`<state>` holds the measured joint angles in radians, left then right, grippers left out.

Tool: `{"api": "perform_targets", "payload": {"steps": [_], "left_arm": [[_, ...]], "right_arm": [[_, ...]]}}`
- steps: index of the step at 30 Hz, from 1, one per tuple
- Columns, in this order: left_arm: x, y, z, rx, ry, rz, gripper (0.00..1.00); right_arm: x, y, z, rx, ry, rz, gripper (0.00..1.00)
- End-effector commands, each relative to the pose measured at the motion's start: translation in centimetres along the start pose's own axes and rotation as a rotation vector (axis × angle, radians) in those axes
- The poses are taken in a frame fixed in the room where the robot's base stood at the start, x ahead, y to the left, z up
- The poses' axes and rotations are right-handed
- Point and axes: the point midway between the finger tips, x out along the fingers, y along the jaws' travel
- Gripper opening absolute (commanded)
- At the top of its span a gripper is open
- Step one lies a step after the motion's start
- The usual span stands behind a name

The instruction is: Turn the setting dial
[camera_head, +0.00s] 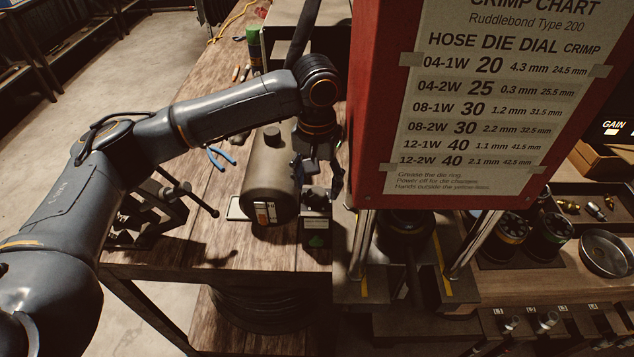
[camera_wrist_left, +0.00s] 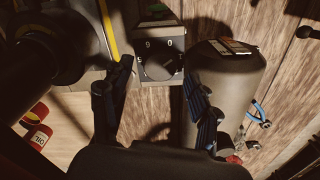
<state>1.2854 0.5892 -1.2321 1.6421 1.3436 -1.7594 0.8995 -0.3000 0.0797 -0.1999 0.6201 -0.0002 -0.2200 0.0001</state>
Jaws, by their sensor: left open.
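The setting dial (camera_wrist_left: 160,62) is a dark round knob on a grey control box, with number marks around it, in the upper middle of the left wrist view. In the head view the control box (camera_head: 317,222) stands beside the crimper and carries a green button (camera_head: 317,241). My left gripper (camera_head: 318,178) is over the box, partly hiding the dial. In the left wrist view its open fingers (camera_wrist_left: 157,108) frame the dial from left and right. Contact with the dial cannot be made out. My right gripper is not in view.
A grey-brown tank (camera_head: 268,178) stands close left of my left gripper. A red crimp chart board (camera_head: 490,95) and the crimper's steel posts (camera_head: 465,240) stand close on the right. Blue pliers (camera_head: 222,158) lie on the wooden bench. A round metal dish (camera_head: 606,253) is at far right.

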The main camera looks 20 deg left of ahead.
Motion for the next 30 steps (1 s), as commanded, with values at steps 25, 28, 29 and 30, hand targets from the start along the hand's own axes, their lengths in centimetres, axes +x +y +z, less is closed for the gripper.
{"api": "perform_targets", "payload": {"steps": [25,28,29,30], "left_arm": [[1.9,0.0,0.0,0.0,0.0,0.0,0.07],[1.8,0.0,0.0,0.004,0.0,0.0,0.07],[1.8,0.0,0.0,0.006,0.0,0.0,0.07],[1.8,0.0,0.0,0.013,-0.001,0.0,0.07]], "right_arm": [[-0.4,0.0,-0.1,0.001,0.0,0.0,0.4],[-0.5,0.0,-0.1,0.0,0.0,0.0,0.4],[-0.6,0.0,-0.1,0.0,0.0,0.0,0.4],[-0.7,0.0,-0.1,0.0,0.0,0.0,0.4]]}}
